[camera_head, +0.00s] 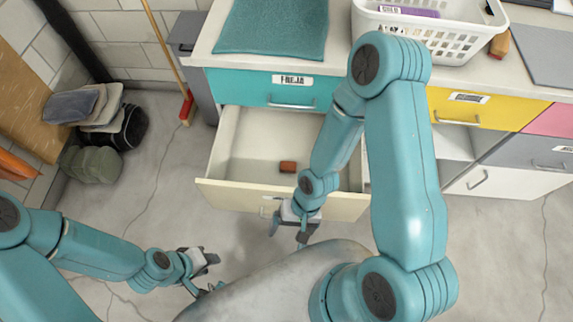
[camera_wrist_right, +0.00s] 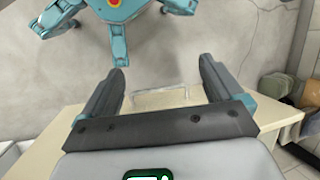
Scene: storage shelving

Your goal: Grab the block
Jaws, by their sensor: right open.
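A small reddish-brown block (camera_head: 287,166) lies on the floor of an open cream drawer (camera_head: 232,190), towards its back. My right gripper (camera_head: 289,229) is at the drawer's front panel, outside the drawer and apart from the block. In the right wrist view my right gripper (camera_wrist_right: 158,80) is open and empty, with the drawer's handle (camera_wrist_right: 160,97) showing between its fingers. The block does not show in that view. My left gripper (camera_head: 207,273) is at the lower left, above the floor, with its fingers apart and nothing between them.
A teal drawer (camera_head: 240,88) labelled FREJA is shut above the open one. On the counter are a teal mat (camera_head: 272,28) and a white basket (camera_head: 425,42). A red-headed broom (camera_head: 187,107) and dark bags (camera_head: 120,130) stand at the left.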

